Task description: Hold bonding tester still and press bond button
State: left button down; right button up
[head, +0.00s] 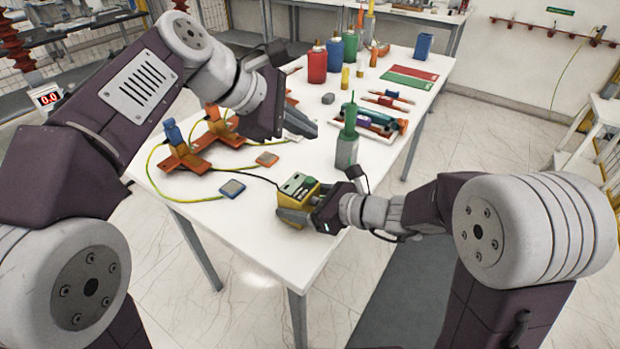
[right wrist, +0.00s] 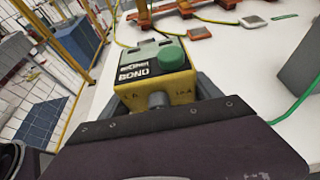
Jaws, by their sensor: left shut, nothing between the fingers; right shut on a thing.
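In the right wrist view the bonding tester (right wrist: 155,88) shows the word BOND and a large round green button (right wrist: 171,57). My right gripper (head: 301,209) is shut on the tester, with its fingers along the box's sides. My left gripper (head: 304,124) is shut and empty. It is above the table, behind the tester and apart from it. The button is uncovered.
Red (head: 317,64) and blue (head: 335,60) containers stand at the back. The front of the table is clear.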

aim_at(306, 181)
pick_arm(q)
jog(key=shift+f, duration=4.45)
jog(key=shift+f, duration=0.15)
jog(key=shift+f, duration=0.25)
jog(key=shift+f, duration=0.45)
jog(key=shift+r, duration=0.9)
jog(key=shift+r, duration=2.5)
